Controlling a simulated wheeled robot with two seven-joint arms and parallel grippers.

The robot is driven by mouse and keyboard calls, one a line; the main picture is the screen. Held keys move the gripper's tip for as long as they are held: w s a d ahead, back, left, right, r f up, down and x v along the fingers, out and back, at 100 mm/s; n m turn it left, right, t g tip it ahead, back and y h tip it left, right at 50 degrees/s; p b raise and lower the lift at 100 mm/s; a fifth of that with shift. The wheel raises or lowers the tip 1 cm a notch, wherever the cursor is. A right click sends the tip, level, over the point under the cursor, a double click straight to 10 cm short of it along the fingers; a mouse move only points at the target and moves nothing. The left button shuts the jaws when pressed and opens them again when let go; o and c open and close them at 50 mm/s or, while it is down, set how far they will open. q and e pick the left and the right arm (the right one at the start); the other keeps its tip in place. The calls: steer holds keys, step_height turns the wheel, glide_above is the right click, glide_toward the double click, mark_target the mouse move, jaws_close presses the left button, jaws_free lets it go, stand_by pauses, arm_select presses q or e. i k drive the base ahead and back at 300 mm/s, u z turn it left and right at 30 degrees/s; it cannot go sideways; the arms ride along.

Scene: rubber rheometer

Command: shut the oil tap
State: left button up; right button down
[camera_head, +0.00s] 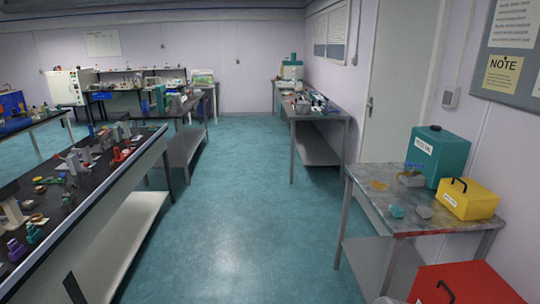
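I cannot make out an oil tap for certain in the head view. A teal canister (449,157) with a white label and a dark cap stands upright at the back of the near right table; the label is too small to read. A small grey and blue item (411,177) lies in front of it, too small to identify. Neither of my grippers is in view.
The right table (375,196) also holds a yellow case (468,199). A red case (462,286) stands in the bottom right corner. A long black bench (88,196) with many small items runs along the left. The teal floor (236,200) between is clear.

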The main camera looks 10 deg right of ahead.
mark_target(422, 166)
steer(key=z, duration=0.15)
steer(key=i, duration=2)
steer(key=z, duration=0.9)
steer(key=i, duration=1.15)
steer(key=z, duration=0.45)
